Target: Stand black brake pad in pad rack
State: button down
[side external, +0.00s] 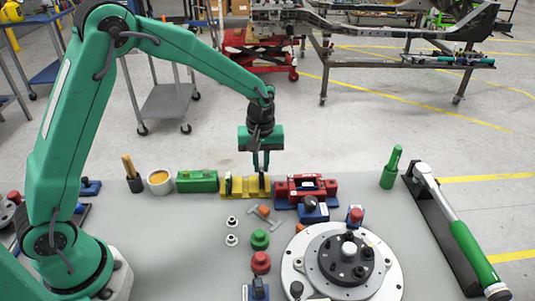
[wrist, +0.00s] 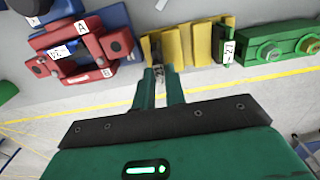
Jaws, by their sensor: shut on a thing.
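The yellow pad rack (side external: 247,188) stands on the grey table, with upright yellow dividers; it also shows in the wrist view (wrist: 189,44). My gripper (side external: 261,168) points down over the rack's right part, its fingers close together. In the wrist view my gripper (wrist: 159,72) is at the rack's left part. It is shut on a thin dark piece that looks like the black brake pad (wrist: 155,50); the piece is mostly hidden by the fingers and rack. It appears upright at the rack's end slot, but I cannot tell whether it is seated.
A dark upright piece (side external: 228,184) stands at the rack's left end. A green block (side external: 197,181) is left of the rack, and a red fixture (side external: 304,188) is close on the right. A round chassis hub (side external: 343,262) fills the front right.

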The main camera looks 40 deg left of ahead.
jog(key=shift+f, duration=0.6)
jog(key=shift+f, duration=0.25)
jog(key=c, duration=1.8)
grip_release()
jog(key=shift+r, duration=0.2)
jog(key=shift+r, duration=1.25)
